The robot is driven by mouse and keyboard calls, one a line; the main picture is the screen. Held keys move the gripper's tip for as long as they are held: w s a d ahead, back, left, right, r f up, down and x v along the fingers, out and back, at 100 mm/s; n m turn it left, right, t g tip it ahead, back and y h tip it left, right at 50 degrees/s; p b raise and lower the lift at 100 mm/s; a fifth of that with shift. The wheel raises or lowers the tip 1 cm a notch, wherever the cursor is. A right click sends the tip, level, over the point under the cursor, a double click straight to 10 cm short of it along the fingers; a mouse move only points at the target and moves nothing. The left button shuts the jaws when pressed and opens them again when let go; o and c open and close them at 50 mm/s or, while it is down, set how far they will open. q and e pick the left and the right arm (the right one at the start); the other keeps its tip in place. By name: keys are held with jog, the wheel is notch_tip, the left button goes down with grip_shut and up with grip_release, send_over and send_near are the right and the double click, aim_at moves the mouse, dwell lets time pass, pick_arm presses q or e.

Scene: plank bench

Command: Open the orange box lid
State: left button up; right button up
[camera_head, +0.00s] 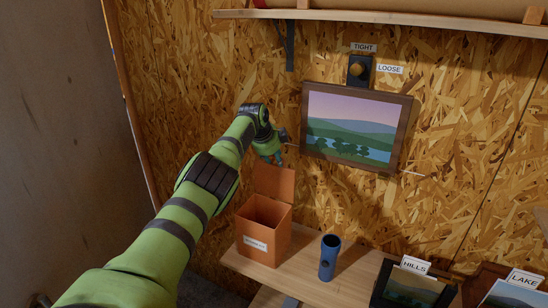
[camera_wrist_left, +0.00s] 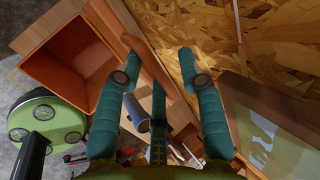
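The orange box (camera_head: 264,237) stands on the bench at the left, with a small white label on its front. Its lid (camera_head: 274,183) stands up at the back edge, and the box's inside shows open and looks empty. My left gripper (camera_head: 274,160) is just above the lid's top edge, near the wall. In the left wrist view the box (camera_wrist_left: 64,69) is at upper left, and the lid (camera_wrist_left: 151,62) is seen edge-on between the spread fingers of my left gripper (camera_wrist_left: 160,58). Whether a finger touches the lid cannot be told. My right gripper is not in view.
A blue cup-like holder (camera_head: 329,257) stands right of the box. A framed landscape picture (camera_head: 355,126) hangs on the wall close to my left gripper, under a dial (camera_head: 357,69). Pictures labelled HILLS (camera_head: 415,265) and LAKE (camera_head: 524,279) are at lower right. A shelf (camera_head: 400,18) runs above.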

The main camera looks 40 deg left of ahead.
pick_arm(q)
jog(key=shift+s+f, duration=0.1)
jog(key=shift+f, duration=0.05)
jog(key=shift+a, duration=0.1)
jog(key=shift+s+r, duration=0.3)
jog(key=shift+r, duration=0.4)
jog(key=v, duration=1)
jog(key=shift+s+d+r, duration=0.2)
jog(key=shift+d+r, duration=0.05)
jog(key=shift+r, duration=0.05)
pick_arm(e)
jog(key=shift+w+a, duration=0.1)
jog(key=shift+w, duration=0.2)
